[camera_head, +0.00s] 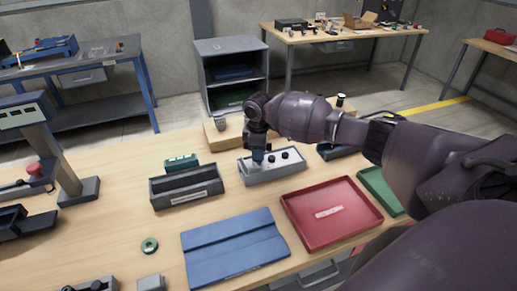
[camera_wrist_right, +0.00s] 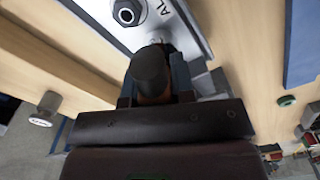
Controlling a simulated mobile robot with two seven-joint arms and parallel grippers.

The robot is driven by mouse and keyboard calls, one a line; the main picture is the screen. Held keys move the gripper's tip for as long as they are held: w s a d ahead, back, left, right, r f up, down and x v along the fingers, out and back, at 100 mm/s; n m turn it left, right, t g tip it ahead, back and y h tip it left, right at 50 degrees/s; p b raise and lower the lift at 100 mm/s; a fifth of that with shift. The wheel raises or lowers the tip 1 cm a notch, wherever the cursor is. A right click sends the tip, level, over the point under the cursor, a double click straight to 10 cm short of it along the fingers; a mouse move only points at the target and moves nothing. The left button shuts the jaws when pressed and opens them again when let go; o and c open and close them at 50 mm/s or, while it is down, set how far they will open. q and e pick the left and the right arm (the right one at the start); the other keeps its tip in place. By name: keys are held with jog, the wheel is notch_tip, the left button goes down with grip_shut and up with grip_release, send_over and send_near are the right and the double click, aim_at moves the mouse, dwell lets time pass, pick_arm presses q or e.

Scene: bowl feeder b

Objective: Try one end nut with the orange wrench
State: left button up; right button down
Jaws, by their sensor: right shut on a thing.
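A grey block with dark nuts (camera_head: 285,168) stands at the middle of the bench; in the wrist view its light top face shows one nut (camera_wrist_right: 128,12) and part of a printed label. My right gripper (camera_head: 258,156) is low over the block's left end. In the wrist view its jaws (camera_wrist_right: 152,88) are shut on the orange wrench, which shows as a dark round end (camera_wrist_right: 152,68) with some orange beneath it. The wrench's working end is hidden, so I cannot tell whether it touches a nut. My left gripper is not in view.
A dark open bin (camera_head: 186,190) stands left of the block. A red tray (camera_head: 350,222), a blue mat-like panel (camera_head: 235,255) and a green tray (camera_head: 378,188) lie nearby. A green ring (camera_head: 149,245) lies at front left. A press-like stand (camera_head: 62,165) stands at far left.

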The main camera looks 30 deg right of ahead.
jog(key=shift+m+p, duration=0.7)
jog(key=shift+p, duration=0.2)
jog(key=shift+m, duration=0.3)
jog(key=shift+r, duration=0.2)
